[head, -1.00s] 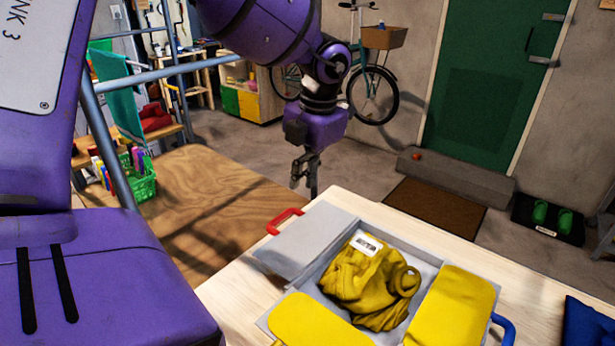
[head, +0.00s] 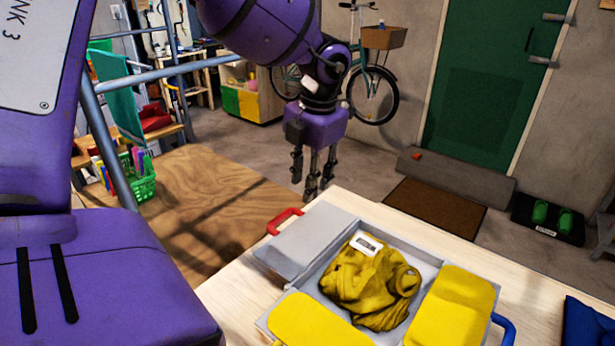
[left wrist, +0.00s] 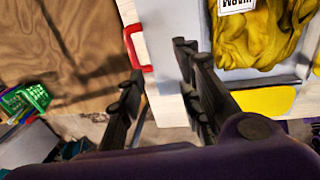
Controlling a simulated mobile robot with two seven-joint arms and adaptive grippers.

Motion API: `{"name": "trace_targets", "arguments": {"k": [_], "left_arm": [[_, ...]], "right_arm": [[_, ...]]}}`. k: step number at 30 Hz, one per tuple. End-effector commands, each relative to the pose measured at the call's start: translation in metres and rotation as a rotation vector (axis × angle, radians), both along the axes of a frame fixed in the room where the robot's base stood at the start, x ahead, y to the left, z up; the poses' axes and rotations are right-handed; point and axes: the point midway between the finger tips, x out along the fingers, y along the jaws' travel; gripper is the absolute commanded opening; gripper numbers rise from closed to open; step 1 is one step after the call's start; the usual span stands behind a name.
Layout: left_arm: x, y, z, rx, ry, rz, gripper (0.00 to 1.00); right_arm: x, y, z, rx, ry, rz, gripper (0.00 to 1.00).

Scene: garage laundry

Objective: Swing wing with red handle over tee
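The wing with the red handle is a flat grey panel (head: 312,240) on the left of the folding board, lying open on the table. The yellow tee (head: 365,290) lies crumpled in the middle of the board with a white label on top. My left gripper (head: 318,190) is open and empty, pointing down, above and behind the handle in the head view. In the left wrist view its fingers (left wrist: 160,65) are spread, apart from the handle. My right gripper is not in view.
Yellow areas cover the front panel (head: 315,322) and right panel (head: 452,305). A blue handle (head: 503,328) is at the right. Dark blue cloth (head: 590,322) lies at the table's right. A wooden surface (head: 200,205) and green basket (head: 140,180) are at left.

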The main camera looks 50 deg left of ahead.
Motion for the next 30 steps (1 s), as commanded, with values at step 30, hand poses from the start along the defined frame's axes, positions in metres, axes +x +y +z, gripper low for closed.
{"name": "trace_targets", "arguments": {"k": [30], "left_arm": [[0.001,-0.017,0.119,0.000,0.001,0.000,0.32]], "right_arm": [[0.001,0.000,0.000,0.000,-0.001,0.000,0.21]]}}
